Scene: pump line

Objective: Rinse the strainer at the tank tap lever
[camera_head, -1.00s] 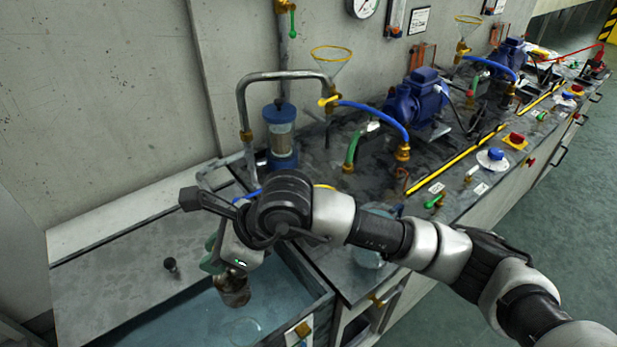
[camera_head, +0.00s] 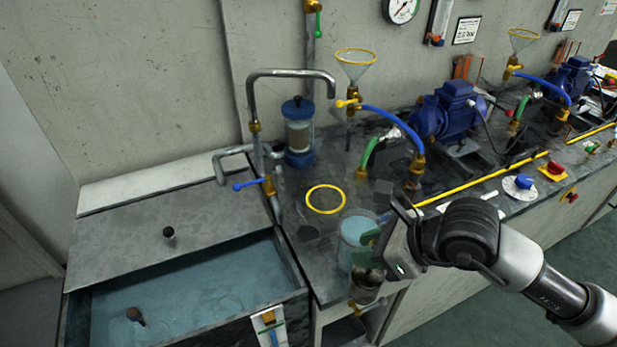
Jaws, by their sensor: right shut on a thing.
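My right gripper (camera_head: 368,258) is shut on the strainer (camera_head: 368,284), a dull brownish-grey cylinder hanging below its green fingertips. It is at the front edge of the bench, right of the tank and in front of a clear beaker (camera_head: 357,229). The gripper partly hides the strainer's top. The tank tap (camera_head: 290,74) is a grey bent pipe at the tank's back right corner. Its blue lever (camera_head: 250,184) points left. The open tank (camera_head: 295,284) holds bluish water. My left gripper is not in view.
A yellow ring (camera_head: 325,212) lies on the bench behind the beaker. A blue-capped filter (camera_head: 298,134) stands behind the tap. A grey lid (camera_head: 130,236) with a black knob covers the tank's back part. A dark brown thing (camera_head: 136,316) is in the water.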

